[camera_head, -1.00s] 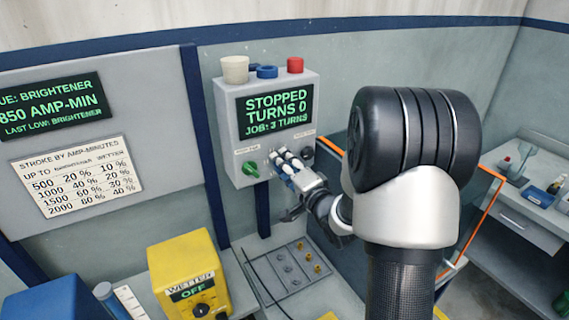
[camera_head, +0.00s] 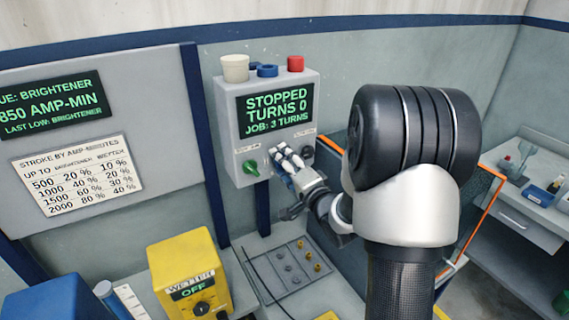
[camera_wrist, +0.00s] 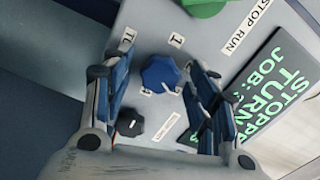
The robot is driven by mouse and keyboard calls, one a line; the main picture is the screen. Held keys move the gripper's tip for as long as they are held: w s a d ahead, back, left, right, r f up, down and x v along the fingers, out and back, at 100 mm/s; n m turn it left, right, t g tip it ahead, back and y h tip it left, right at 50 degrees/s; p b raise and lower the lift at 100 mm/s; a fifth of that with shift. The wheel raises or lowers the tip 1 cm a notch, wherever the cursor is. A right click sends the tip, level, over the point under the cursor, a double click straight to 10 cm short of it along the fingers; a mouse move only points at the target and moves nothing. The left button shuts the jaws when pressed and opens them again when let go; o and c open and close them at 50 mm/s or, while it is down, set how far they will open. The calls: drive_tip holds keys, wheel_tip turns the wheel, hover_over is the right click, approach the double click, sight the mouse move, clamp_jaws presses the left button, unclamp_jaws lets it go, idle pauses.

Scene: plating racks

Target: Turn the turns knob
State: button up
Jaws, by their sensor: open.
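A blue many-sided knob (camera_wrist: 160,74), with small white labels around it, is on the grey control box (camera_head: 306,88). The label beside it is partly cut off, but it seems to be the turns knob. In the wrist view my gripper (camera_wrist: 160,62) is open, one finger on each side of the blue knob, with a gap visible on both sides. In the head view my gripper (camera_head: 288,158) is at the lower front of the box and hides the blue knob. The box's screen (camera_head: 275,110) reads STOPPED, TURNS 0, JOB: 3 TURNS.
A green knob (camera_head: 251,168) marked STOP RUN and a black knob (camera_wrist: 130,122) flank the blue one. Cups and a red button (camera_head: 295,63) are on top of the box. A yellow WETTER box (camera_head: 189,270) stands below left. An orange-edged panel (camera_head: 332,145) is close right.

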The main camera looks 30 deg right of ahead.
drive_tip(key=shift+s, duration=0.1)
drive_tip(key=s, duration=0.7)
drive_tip(key=shift+s+d, duration=0.15)
drive_tip(key=shift+s, duration=0.05)
drive_tip(key=s+a+n+g, duration=0.6)
drive_tip(key=s+a+n, duration=0.1)
drive_tip(key=s, duration=0.6)
drive_tip(key=s+a+n+g+b, duration=0.1)
drive_tip(key=s+a+n+g, duration=0.6)
drive_tip(key=s+a, duration=0.3)
drive_tip(key=s, duration=0.4)
drive_tip(key=shift+f+n+h, duration=0.15)
drive_tip(key=shift+n+h, duration=0.15)
